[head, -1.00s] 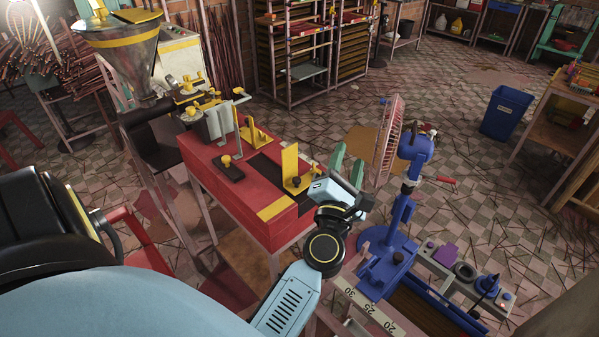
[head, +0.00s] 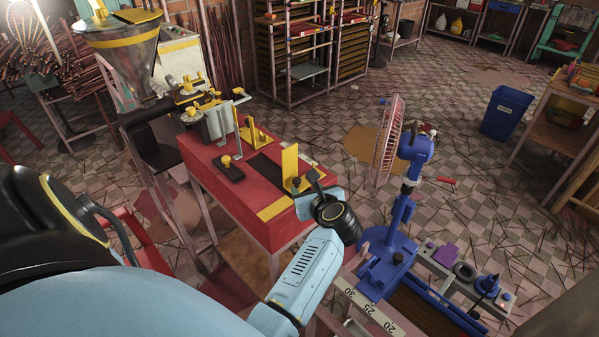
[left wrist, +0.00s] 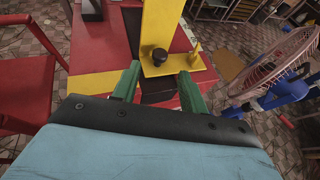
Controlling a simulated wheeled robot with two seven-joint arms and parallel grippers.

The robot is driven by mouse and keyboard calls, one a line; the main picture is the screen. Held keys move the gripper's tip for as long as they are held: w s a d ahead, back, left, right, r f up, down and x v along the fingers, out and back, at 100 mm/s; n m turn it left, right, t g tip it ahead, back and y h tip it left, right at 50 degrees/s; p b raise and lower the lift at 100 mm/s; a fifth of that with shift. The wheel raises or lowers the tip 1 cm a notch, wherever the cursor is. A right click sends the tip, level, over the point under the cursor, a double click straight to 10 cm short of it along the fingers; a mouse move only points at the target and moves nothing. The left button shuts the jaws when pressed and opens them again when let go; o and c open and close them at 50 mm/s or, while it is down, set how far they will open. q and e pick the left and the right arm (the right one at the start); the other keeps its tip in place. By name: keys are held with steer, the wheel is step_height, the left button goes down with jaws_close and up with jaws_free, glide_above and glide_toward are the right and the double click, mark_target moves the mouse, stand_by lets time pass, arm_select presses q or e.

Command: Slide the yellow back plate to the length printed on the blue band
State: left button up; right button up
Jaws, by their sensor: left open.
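The yellow back plate (head: 289,162) stands upright near the front end of the red table. It also shows in the left wrist view (left wrist: 160,24), where a black knob (left wrist: 160,56) sits on its base. My left gripper (left wrist: 158,72) is open. Its green fingers lie to either side of the knob in the picture, and I cannot tell whether they touch anything. In the head view its fingers are hidden behind its light blue body, close beside the plate. I cannot make out a blue band with a printed length. My right gripper is not in view.
The red table (head: 230,195) carries a dark slot and a yellow strip (head: 275,208). A blue machine (head: 385,255) with a round guard (head: 388,140) stands to the right. A hopper (head: 118,45) stands far left.

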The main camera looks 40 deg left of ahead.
mark_target(298, 181)
arm_select(q)
steer(key=x, duration=0.5)
steer(key=shift+w+a+f, duration=0.15)
steer(key=shift+a, duration=0.1)
jaws_close()
